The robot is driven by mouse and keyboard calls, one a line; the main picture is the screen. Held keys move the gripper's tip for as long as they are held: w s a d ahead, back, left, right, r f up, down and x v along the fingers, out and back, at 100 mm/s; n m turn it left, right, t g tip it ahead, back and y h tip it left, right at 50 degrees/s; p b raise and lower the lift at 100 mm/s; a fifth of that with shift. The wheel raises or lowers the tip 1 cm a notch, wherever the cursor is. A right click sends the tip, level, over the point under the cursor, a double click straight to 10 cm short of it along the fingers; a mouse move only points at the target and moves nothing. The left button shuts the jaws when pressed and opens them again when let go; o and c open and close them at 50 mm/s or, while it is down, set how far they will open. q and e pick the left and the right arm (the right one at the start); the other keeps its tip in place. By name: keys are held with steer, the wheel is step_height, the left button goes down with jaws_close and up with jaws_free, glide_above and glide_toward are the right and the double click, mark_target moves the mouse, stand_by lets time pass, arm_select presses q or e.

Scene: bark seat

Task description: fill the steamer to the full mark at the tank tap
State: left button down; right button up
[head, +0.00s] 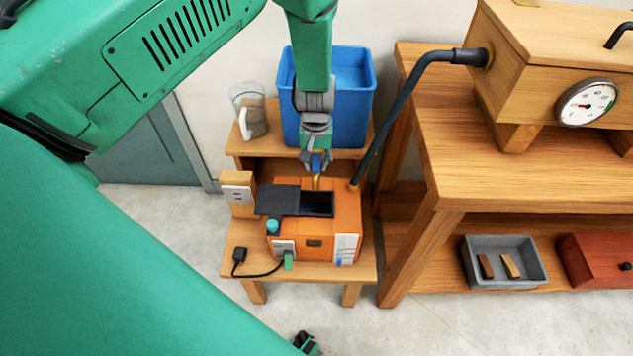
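The orange steamer (313,246) stands on the low front step of a wooden stand. Its black lid (277,200) lies to the left of a dark opening (316,203) in its top. A white strip (346,248) on its front right shows a little blue low down; its marks are too small to read. The blue tank (349,70) stands behind and above, with a brass tap spout (316,182) over the opening. My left gripper (316,162) is at the tap, its fingers around a small blue part; their grip is unclear. A dark tip (306,344) at the bottom edge looks like my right gripper.
A black hose (402,85) runs from the steamer to a wooden box with a dial (587,102) on the bench. A clear jug (249,110) stands left of the tank. A plug and cord (239,256) lie left of the steamer. A grey tray (503,262) sits on the lower shelf.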

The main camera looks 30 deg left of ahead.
arm_select(q)
steer(key=w+n, duration=0.1)
steer(key=n, duration=0.3)
steer(key=w+d+n, duration=0.1)
steer(key=w+n, duration=0.1)
steer(key=n, duration=0.2)
steer(key=w+n, duration=0.2)
steer(key=n, duration=0.2)
steer(key=shift+d+r+n+b, duration=0.15)
steer(key=shift+d+n+b, duration=0.15)
steer(key=shift+d+n, duration=0.1)
steer(key=shift+s+d, duration=0.1)
steer(key=shift+d, duration=0.1)
stand_by(6.2)
